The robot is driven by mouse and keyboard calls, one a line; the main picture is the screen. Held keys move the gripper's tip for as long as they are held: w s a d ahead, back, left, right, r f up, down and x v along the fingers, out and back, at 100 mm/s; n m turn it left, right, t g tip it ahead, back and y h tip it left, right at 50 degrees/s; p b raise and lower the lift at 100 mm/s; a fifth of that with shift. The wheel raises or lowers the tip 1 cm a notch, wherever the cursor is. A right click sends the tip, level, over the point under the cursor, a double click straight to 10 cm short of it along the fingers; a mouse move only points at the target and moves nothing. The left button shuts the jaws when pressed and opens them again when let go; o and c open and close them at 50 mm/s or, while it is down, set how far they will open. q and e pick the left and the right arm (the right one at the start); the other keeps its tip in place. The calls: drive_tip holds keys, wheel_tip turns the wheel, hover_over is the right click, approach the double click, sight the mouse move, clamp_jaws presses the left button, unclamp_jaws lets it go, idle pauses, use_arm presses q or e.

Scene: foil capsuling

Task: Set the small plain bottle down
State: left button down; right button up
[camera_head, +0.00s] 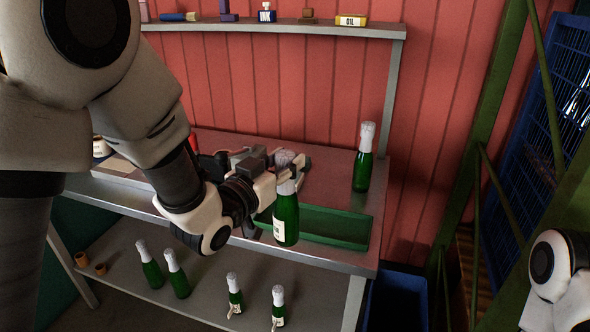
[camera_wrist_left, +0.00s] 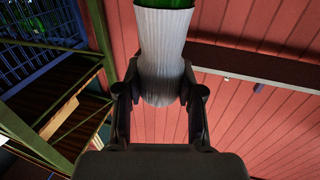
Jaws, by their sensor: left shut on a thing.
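A green bottle (camera_head: 286,222) with a silver foil neck and a pale label on its left side hangs upright in my left gripper (camera_head: 283,181). The gripper is shut around the foil neck (camera_wrist_left: 163,60), which also shows between both fingers in the left wrist view. The bottle is in front of the green tray (camera_head: 345,226) at the bench's front edge; I cannot tell whether its base touches anything. Another green foil-topped bottle (camera_head: 363,165) stands upright at the bench's back right. My right gripper is out of view.
The grey bench (camera_head: 318,180) has clear top around the standing bottle. Several foil-topped bottles stand on the lower shelf (camera_head: 205,285). An upper shelf (camera_head: 280,27) holds an ink bottle (camera_head: 266,13) and an oil box (camera_head: 351,20). A blue bin (camera_head: 398,300) is at the right.

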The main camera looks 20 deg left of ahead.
use_arm(q)
drive_tip(key=w+a+f+p, duration=0.1)
drive_tip(key=w+f+p, duration=0.1)
drive_tip(key=w, duration=0.4)
drive_tip(key=w+a+f+p, duration=0.2)
drive_tip(key=w+f, duration=0.1)
drive_tip(key=w, duration=0.3)
drive_tip(key=shift+w+a, duration=0.3)
drive_tip(key=c, duration=0.7)
unclamp_jaws()
